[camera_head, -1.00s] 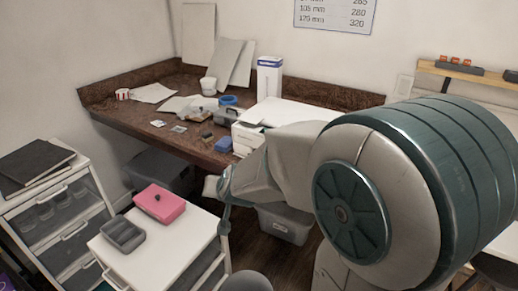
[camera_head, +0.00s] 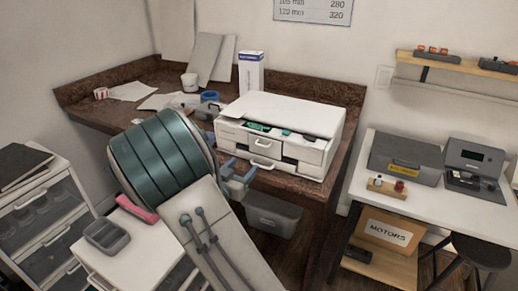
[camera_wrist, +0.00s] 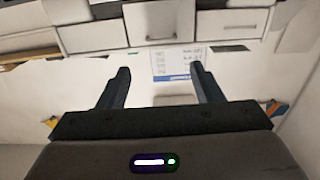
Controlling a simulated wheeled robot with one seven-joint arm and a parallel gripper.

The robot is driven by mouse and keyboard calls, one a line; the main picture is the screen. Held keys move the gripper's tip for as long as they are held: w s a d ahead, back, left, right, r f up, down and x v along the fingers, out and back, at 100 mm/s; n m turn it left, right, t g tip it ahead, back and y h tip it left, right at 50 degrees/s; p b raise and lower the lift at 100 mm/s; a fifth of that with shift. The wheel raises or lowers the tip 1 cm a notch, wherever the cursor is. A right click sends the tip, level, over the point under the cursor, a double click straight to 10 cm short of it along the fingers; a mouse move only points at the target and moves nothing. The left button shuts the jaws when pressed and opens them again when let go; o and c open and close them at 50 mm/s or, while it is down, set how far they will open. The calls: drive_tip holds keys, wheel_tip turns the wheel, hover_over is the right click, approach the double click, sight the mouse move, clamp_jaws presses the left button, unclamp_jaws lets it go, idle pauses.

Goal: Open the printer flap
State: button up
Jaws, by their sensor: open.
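The white printer (camera_head: 290,105) stands on the brown bench. Its front has a panel with a handle (camera_head: 262,142) and a lower handle (camera_head: 263,163). The panel looks shut. Which panel is the flap is not labelled. In the wrist view, which is upside down, a white front panel with a handle (camera_wrist: 158,38) lies ahead of the fingers. My gripper (camera_wrist: 158,75) is open with nothing between its fingers. In the head view, my gripper (camera_head: 246,172) is in front of the printer's lower left, apart from the handle as far as I can tell.
A white box (camera_head: 251,72) stands behind the printer. A grey bin (camera_head: 275,215) sits below the bench. A white table (camera_head: 360,165) with a grey case (camera_head: 405,158) is at the right. A white drawer unit (camera_head: 128,243) stands at front left.

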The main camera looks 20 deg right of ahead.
drive_tip(key=p, duration=0.1)
approach(263, 149)
drive_tip(key=w+d+r, duration=0.3)
drive_tip(key=d, duration=0.2)
